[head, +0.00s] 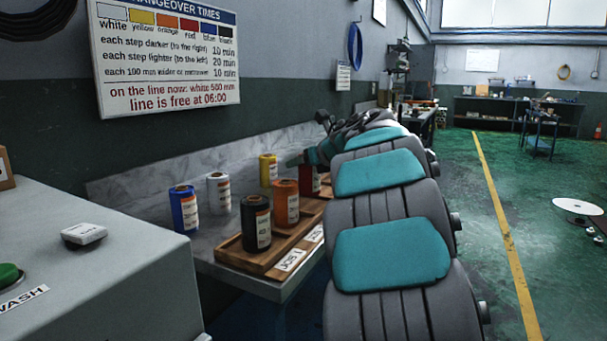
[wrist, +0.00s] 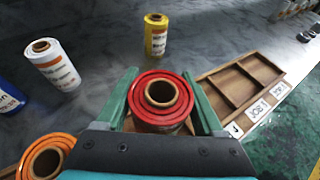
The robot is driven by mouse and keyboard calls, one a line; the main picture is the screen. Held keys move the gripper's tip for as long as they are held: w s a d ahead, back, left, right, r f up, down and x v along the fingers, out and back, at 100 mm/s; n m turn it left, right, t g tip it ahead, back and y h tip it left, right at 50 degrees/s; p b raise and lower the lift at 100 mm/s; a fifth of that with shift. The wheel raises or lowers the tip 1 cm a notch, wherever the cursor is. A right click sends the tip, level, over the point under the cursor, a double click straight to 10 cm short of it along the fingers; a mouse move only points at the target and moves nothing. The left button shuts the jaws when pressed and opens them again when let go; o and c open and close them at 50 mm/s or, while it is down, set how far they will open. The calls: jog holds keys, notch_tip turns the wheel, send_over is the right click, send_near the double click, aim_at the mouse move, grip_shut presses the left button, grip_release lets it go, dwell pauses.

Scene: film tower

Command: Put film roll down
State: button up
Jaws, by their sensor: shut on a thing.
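My gripper (wrist: 159,76) is shut on the red film roll (wrist: 143,82), with one green finger on each side of it. The red roll stands upright over the tray row, beyond the orange roll (head: 285,203); in the head view the red roll (head: 311,184) is partly hidden by my arm and the orange roll. I cannot tell whether its base touches the tray. The wooden tray (head: 228,250) holds the black roll (head: 256,226) at its near end and the orange roll behind it. Empty compartments (wrist: 235,85) show right of the red roll in the wrist view.
Blue (head: 184,212), white (head: 218,194) and yellow (head: 268,168) rolls stand on the grey bench left of the tray. Job labels (head: 290,260) line the tray's front edge. A changeover chart (head: 165,50) hangs above. Green floor lies open to the right.

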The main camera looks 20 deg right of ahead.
jog(key=shift+w+f, duration=0.2)
jog(key=shift+f, duration=0.7)
jog(key=shift+w+f, duration=0.15)
jog(key=shift+f, duration=0.75)
jog(key=shift+f, duration=0.1)
jog(key=shift+f+b, duration=0.15)
jog(key=shift+b, duration=0.25)
jog(key=o, duration=1.5)
jog(key=shift+o, duration=0.2)
jog(key=shift+s+d+r, duration=0.1)
jog(key=shift+r, duration=0.25)
jog(key=v, duration=1.1)
jog(key=shift+s, duration=0.35)
